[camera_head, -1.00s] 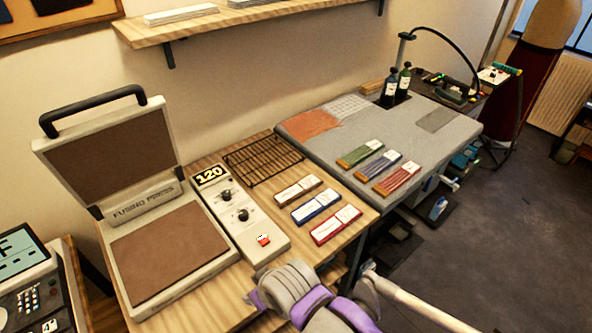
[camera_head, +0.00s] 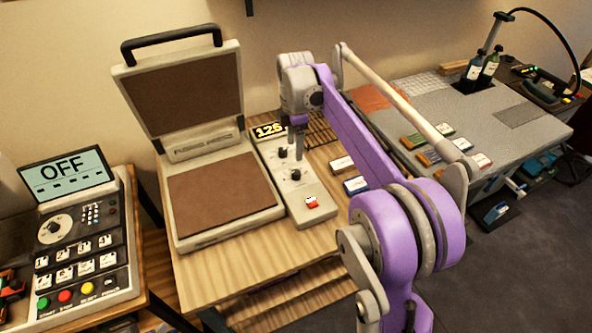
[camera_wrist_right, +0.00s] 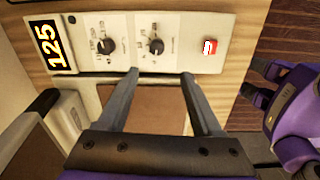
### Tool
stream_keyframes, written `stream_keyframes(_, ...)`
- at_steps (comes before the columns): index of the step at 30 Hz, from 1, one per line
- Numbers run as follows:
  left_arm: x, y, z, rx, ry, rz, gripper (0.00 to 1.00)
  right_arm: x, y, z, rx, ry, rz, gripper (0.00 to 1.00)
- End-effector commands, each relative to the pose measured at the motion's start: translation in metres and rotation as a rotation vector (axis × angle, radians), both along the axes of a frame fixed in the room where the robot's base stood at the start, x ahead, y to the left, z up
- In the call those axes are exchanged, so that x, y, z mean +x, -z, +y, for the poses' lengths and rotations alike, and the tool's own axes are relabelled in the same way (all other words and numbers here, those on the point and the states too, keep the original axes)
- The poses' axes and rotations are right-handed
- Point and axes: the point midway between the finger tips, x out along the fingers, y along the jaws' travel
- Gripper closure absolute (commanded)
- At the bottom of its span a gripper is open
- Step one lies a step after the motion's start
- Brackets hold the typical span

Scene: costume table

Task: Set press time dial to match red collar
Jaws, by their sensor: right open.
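The press control panel (camera_head: 290,190) has a lit yellow display (camera_head: 268,130), reading 125 in the wrist view (camera_wrist_right: 47,47). Two black dials are on it: one nearer the display (camera_wrist_right: 105,46) and one nearer the red switch (camera_wrist_right: 155,46). My right gripper (camera_wrist_right: 159,76) is open and empty in the wrist view, its fingers spread just short of the panel by the dials. In the head view the right gripper (camera_head: 298,155) points down over the panel.
The open fusing press (camera_head: 217,195) stands left of the panel, its lid raised. A keypad machine (camera_head: 85,250) showing OFF is at far left.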

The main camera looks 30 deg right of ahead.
Motion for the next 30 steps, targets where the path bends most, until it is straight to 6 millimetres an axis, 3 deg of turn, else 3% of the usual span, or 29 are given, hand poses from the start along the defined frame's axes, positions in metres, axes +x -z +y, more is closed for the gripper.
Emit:
stream_keyframes(8, -0.001, 0.003, 0.0, 0.0, 0.0, 0.002, 0.5, 0.01, 0.016, -0.009, 0.005, -0.084, 0.027, 0.33)
stream_keyframes(21, -0.003, 0.009, 0.0, 0.0, 0.0, 0.006, 0.5, 0.01, 0.094, -0.008, 0.005, -0.082, 0.026, 0.33)
stream_keyframes(30, -0.004, 0.009, 0.0, 0.0, 0.0, 0.007, 0.5, 0.01, 0.113, -0.008, 0.004, -0.082, 0.025, 0.33)
